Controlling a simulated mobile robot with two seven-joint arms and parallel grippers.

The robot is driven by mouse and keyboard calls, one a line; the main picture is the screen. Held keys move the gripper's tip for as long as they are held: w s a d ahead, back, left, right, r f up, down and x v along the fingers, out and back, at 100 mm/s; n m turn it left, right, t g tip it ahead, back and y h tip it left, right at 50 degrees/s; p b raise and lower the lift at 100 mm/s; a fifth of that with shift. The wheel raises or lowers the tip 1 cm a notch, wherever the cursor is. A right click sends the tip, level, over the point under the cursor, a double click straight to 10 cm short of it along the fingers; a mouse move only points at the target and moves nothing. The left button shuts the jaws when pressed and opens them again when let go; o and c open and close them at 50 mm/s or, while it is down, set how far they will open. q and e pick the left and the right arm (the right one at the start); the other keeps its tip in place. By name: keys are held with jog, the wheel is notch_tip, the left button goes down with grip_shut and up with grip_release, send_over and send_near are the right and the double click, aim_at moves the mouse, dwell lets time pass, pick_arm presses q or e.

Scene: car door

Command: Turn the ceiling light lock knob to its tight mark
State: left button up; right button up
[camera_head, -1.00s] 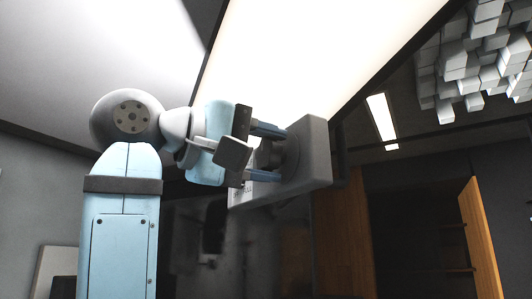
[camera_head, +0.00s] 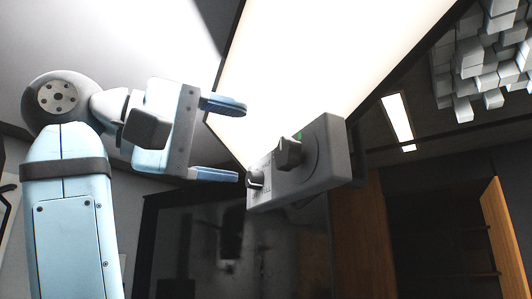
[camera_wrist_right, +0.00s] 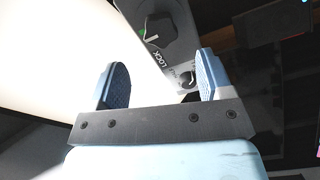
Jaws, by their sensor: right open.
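A grey control panel (camera_head: 328,160) hangs beside the bright ceiling light panel (camera_head: 300,55). A dark grey knob (camera_head: 289,153) sits on a round dial on it, with a small green mark just above the knob. In the right wrist view this knob (camera_wrist_right: 158,30) has a pale pointer line and the word LOCK printed near it. A smaller knob (camera_head: 255,178) sits at the panel's left end. My right gripper (camera_head: 241,141) is open and empty, left of the panel and apart from the larger knob. The knob's exact setting is too small to read. My left gripper is out of view.
The light panel runs close above and behind my right gripper. Grey blocks (camera_head: 485,55) hang from the ceiling at the upper right. Wooden cabinets (camera_head: 360,235) stand farther back. The space left of the control panel is open around my gripper.

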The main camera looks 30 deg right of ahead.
jog(key=a, duration=0.5)
jog(key=shift+w+a, duration=0.15)
jog(key=shift+w, duration=0.2)
